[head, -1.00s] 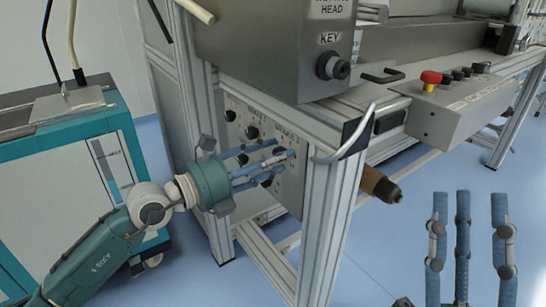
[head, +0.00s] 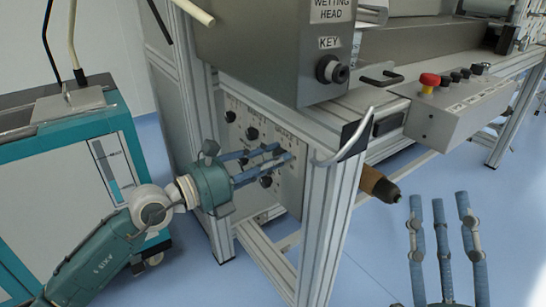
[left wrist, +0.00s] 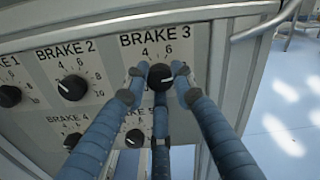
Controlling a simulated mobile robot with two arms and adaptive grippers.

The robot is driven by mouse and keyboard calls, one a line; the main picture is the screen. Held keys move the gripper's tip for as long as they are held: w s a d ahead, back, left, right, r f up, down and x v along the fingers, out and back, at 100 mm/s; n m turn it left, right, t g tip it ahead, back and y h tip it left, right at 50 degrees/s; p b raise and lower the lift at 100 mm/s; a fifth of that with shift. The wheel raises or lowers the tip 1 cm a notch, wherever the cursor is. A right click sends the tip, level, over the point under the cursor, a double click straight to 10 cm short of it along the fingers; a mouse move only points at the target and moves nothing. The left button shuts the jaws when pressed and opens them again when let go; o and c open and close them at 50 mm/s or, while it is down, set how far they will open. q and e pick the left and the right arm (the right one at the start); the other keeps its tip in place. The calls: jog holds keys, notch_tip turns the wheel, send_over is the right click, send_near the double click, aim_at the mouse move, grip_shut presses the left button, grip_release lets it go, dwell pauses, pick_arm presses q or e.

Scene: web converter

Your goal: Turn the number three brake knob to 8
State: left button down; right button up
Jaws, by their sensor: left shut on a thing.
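The brake 3 knob (left wrist: 160,77) is black and round, on a light panel under the label BRAKE 3 in the left wrist view. The numbers 4 and 6 show above it; an 8 and the knob's pointer are not clear to me. My left gripper (left wrist: 158,72) has its blue fingers around this knob and is shut on it. In the head view my left gripper (head: 284,152) reaches to the panel, and its fingers hide the knob. My right gripper (head: 442,205) is empty with its fingers spread, at the lower right.
The brake 2 knob (left wrist: 72,87) and the brake 5 knob (left wrist: 135,138) sit close to my left fingers. An aluminium frame post (head: 330,225) stands just right of the panel. A teal cabinet (head: 70,190) stands at the left. Blue floor lies open at the right.

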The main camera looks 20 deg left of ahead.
pick_arm(q)
jog(key=c, duration=1.4)
grip_release()
jog(key=shift+f, duration=0.1)
jog(key=shift+c, duration=0.2)
jog(key=shift+s, duration=0.1)
jog(key=v, duration=1.2)
